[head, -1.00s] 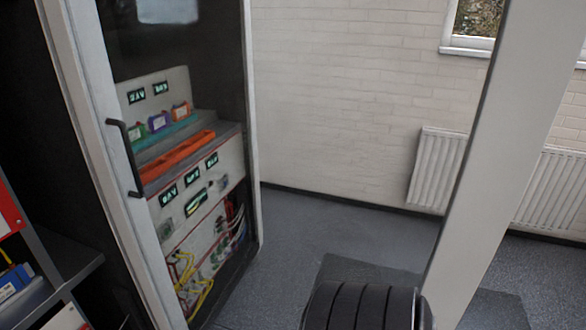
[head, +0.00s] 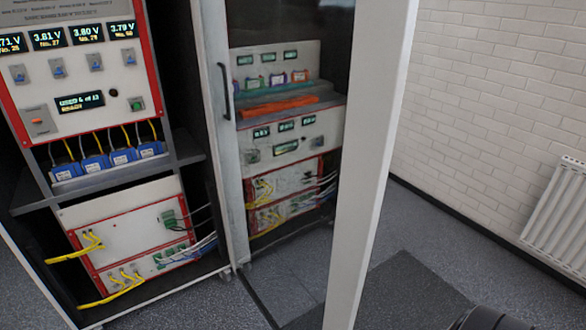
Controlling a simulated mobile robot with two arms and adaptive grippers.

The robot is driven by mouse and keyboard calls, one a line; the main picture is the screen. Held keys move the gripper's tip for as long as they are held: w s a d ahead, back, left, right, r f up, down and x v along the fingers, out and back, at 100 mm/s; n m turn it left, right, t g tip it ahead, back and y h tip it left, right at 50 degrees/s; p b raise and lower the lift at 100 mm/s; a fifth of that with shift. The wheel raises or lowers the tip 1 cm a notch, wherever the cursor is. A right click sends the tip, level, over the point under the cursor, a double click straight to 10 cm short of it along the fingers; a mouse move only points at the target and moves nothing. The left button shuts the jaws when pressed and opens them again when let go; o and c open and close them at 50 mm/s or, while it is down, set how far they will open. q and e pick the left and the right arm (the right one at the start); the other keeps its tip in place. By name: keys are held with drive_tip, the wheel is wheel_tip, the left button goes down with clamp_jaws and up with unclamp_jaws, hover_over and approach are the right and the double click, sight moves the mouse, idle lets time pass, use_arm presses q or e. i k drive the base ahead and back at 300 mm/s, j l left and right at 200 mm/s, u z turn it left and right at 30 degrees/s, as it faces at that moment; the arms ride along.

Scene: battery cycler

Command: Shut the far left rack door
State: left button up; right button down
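The open rack (head: 190,152) at the left shows its red-edged panels, lit displays, blue cells and yellow cables uncovered. Its glass door appears to stand open, swung out toward me. The door's pale free edge (head: 370,160) rises tall right of centre, close to me. Through the glass, a neighbouring rack (head: 245,190) shows, with a black handle (head: 225,90) on its pale left frame. The open door's own handle is not seen. Neither gripper is in view; only a dark rounded piece of my arm shows at the bottom right corner.
A white brick wall (head: 480,90) with a radiator (head: 560,215) stands at the right. Grey floor with a darker mat (head: 410,295) lies clear between the door and the wall. Yellow cables (head: 75,256) stick out at the rack's lower left.

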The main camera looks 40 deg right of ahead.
sight(383, 35)
drive_tip(key=k+l, duration=0.1)
drive_tip(key=l, duration=0.3)
drive_tip(key=k+l+u, duration=0.1)
drive_tip(key=l, duration=0.3)
drive_tip(key=k+l, duration=0.1)
drive_tip(key=l, duration=0.3)
drive_tip(key=k+l+u, duration=0.1)
drive_tip(key=l, duration=0.3)
drive_tip(key=k+l, duration=0.15)
drive_tip(key=l, duration=0.65)
drive_tip(key=i+l+u, duration=0.1)
drive_tip(key=l, duration=0.3)
